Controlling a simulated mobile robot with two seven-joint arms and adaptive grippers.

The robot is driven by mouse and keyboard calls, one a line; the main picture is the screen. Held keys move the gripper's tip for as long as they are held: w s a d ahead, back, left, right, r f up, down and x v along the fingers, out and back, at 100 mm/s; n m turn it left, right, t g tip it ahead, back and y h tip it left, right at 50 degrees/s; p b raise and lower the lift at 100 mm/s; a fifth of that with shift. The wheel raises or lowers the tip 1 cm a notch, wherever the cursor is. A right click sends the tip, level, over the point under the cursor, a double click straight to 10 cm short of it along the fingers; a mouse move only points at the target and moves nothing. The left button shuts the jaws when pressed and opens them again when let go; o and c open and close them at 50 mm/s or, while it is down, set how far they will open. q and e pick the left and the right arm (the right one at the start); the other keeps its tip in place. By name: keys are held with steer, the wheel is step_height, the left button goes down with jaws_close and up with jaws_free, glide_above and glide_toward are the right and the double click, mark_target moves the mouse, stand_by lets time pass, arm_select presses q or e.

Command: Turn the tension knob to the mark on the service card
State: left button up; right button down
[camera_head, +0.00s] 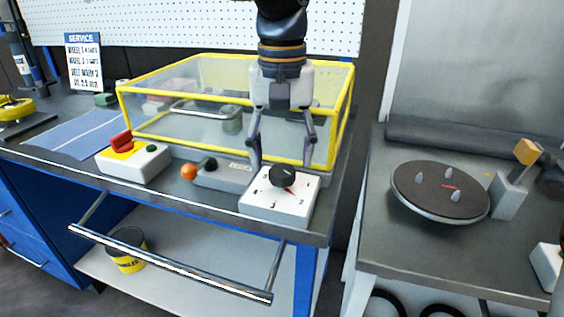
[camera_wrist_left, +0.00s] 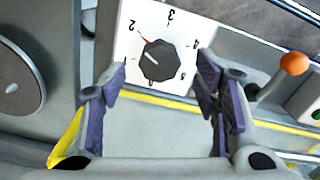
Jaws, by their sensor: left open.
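The black tension knob (camera_head: 283,176) sits on a white dial box (camera_head: 262,207) at the bench's front right corner. In the left wrist view the knob (camera_wrist_left: 160,60) is ringed by numerals, and a red pointer line lies close to the 2. My left gripper (camera_head: 284,152) is open, pointing down just behind and above the knob. In the left wrist view its fingers (camera_wrist_left: 163,77) spread to either side, with the knob between and slightly beyond the tips. I see no contact. The service card (camera_head: 84,62) stands at the back left; its belt line seems to read mark 2, blurred.
A yellow-framed clear guard (camera_head: 136,105) stands behind the dial box. Left of the box are a grey control with an orange ball (camera_head: 188,171) and a red-switch box (camera_head: 133,160). A round turntable (camera_head: 432,203) is on the right bench, across a gap.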

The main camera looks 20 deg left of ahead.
mark_target(282, 175)
arm_select(q)
steer(key=shift+f, duration=1.35)
steer(key=c, duration=1.2)
steer(key=shift+m, duration=0.4)
steer(key=m, duration=0.5)
steer(key=shift+m, duration=0.4)
steer(key=m, duration=0.5)
steer(key=shift+m, duration=0.4)
